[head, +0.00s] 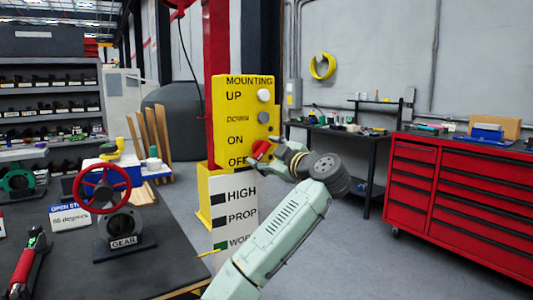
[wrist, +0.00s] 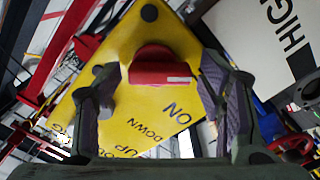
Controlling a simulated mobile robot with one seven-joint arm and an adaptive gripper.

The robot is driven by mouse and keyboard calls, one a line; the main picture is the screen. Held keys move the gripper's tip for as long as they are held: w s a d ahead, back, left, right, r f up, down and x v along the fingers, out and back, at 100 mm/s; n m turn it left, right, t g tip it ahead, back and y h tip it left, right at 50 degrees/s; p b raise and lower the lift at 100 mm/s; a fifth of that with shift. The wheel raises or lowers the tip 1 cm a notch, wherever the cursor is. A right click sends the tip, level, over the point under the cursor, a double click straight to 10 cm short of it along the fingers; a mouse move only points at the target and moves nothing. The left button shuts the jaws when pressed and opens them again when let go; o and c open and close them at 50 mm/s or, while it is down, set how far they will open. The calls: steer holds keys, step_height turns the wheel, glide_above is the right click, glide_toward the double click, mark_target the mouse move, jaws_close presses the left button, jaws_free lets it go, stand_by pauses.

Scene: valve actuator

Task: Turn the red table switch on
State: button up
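A yellow control box (head: 232,105) stands upright, marked MOUNTING, UP, DOWN, ON and OFF. Its red switch (head: 260,149) sits low on the right, near the ON and OFF rows, partly hidden by my wrist. In the wrist view the box face is turned roughly upside down, and the red switch (wrist: 158,62) shows a wide red grip with a white mark. My gripper (wrist: 160,80) is open, one dark finger on each side of the switch. I see gaps beside the switch and cannot tell any contact. The fingers are mostly hidden in the head view.
A white knob (head: 264,95) and a grey knob (head: 263,117) are above the switch. A dark table (head: 110,262) with a red valve wheel (head: 102,188) is at left. A white HIGH/PROP board (head: 234,208) stands below the box. A red tool cabinet (head: 460,200) is at right.

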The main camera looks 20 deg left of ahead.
steer(key=c, duration=0.9)
steer(key=shift+c, duration=0.2)
